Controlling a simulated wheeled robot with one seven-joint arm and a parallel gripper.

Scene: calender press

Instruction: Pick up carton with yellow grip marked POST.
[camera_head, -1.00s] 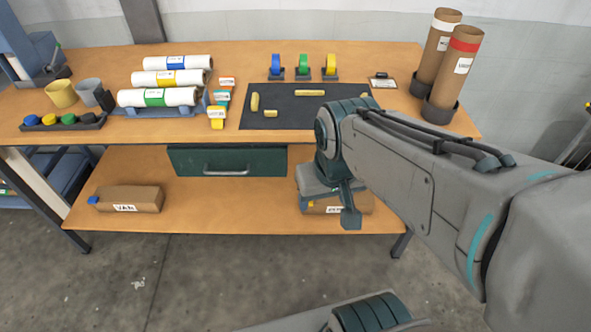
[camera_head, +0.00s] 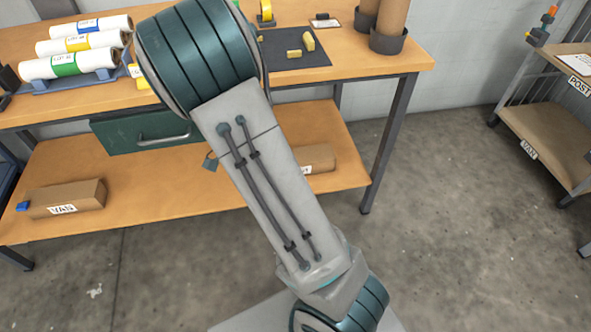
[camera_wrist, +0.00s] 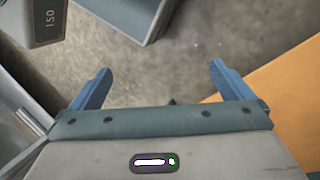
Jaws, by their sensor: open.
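A brown carton (camera_head: 320,157) lies on the right part of the lower wooden shelf in the head view. My arm hides its left end, and only part of its white label shows; its grip is hidden. A second brown carton (camera_head: 80,199) with a blue grip and the label VAN lies at the left end of that shelf. My gripper (camera_wrist: 160,82) shows in the wrist view with its two blue fingers wide apart and nothing between them. No carton shows in the wrist view.
The lower shelf (camera_head: 150,170) has bare room between the cartons. A green drawer (camera_head: 115,137) hangs above it, and a table leg (camera_head: 388,150) stands at the right. Concrete floor between is clear.

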